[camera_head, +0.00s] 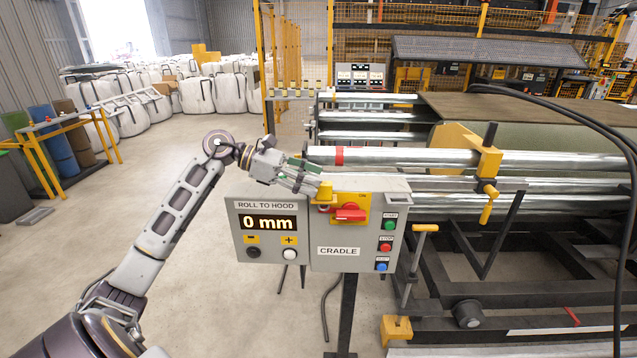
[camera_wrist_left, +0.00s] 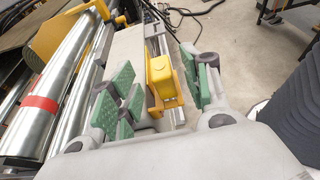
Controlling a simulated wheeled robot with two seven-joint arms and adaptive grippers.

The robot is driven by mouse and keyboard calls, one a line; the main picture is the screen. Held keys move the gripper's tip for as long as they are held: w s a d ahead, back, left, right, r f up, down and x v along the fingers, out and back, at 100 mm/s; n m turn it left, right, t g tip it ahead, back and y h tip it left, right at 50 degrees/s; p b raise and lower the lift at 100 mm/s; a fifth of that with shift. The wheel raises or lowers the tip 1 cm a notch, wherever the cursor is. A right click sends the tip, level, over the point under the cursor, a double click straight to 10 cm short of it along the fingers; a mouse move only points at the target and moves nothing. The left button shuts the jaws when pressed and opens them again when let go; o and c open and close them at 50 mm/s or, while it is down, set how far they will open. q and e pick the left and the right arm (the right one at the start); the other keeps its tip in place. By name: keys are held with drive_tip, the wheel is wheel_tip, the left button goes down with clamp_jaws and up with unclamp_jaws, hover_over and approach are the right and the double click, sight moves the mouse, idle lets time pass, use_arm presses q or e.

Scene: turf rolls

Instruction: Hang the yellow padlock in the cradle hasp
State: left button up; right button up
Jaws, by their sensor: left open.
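The yellow padlock (camera_head: 325,191) is at the upper left of the cradle's yellow switch plate (camera_head: 363,202), just above the red handle (camera_head: 349,214). In the left wrist view the padlock (camera_wrist_left: 162,82) shows as a yellow block between the green finger pads. My left gripper (camera_head: 313,187) is open around it, with a visible gap to the pads on the right. The wrist view also shows the gripper (camera_wrist_left: 158,88) with its fingers spread. The hasp opening and the shackle are hidden, so I cannot tell whether they are engaged. My right gripper is out of view.
The grey control box (camera_head: 338,251) stands on a post, with a "0 mm" display (camera_head: 268,222) and several buttons. Metal rollers (camera_head: 390,156) and a yellow clamp (camera_head: 468,150) lie behind and right. A black cable (camera_head: 600,130) arcs at right.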

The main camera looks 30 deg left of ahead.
use_arm(q)
drive_tip(key=shift+v, duration=2.05)
